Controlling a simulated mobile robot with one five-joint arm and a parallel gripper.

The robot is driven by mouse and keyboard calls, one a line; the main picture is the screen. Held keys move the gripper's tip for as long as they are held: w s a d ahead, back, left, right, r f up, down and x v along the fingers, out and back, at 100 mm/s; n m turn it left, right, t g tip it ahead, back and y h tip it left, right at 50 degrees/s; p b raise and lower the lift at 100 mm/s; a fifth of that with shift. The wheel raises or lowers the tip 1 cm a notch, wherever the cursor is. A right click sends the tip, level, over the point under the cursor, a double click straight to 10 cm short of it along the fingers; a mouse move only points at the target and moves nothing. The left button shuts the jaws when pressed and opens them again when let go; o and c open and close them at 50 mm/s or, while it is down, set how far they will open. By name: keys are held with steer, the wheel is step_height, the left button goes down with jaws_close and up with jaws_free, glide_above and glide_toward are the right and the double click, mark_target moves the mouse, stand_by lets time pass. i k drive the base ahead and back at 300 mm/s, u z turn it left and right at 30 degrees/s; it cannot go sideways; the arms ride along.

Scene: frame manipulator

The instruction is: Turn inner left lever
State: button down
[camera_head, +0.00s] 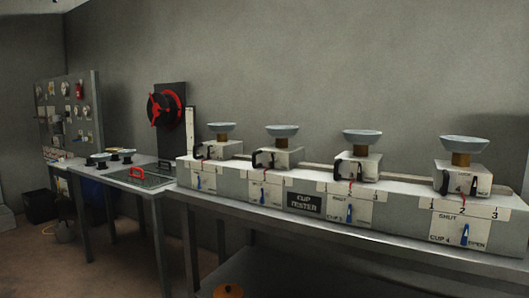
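A long white-and-grey cup tester stands on the bench, with a row of several stations, each with a pale cup on top. The second station from the left has a small blue lever (262,196) on its front face; it looks roughly upright. The leftmost blue lever (199,183), the third one (348,214) and the rightmost one (464,234) hang on the same front face. The rightmost panel is marked SHUT and OPEN. A black handle (264,160) sits on the block above the second lever. My gripper is not in view.
The grey bench (330,226) runs along the wall. At left a lower table (135,180) holds a red handle (137,173) and dark cups; a red wheel (164,109) stands behind it. An orange round thing (228,291) shows at the bottom edge.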

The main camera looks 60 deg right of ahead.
mark_target(273, 160)
steer(key=z, duration=0.3)
steer(key=i, duration=0.95)
steer(key=u, duration=0.3)
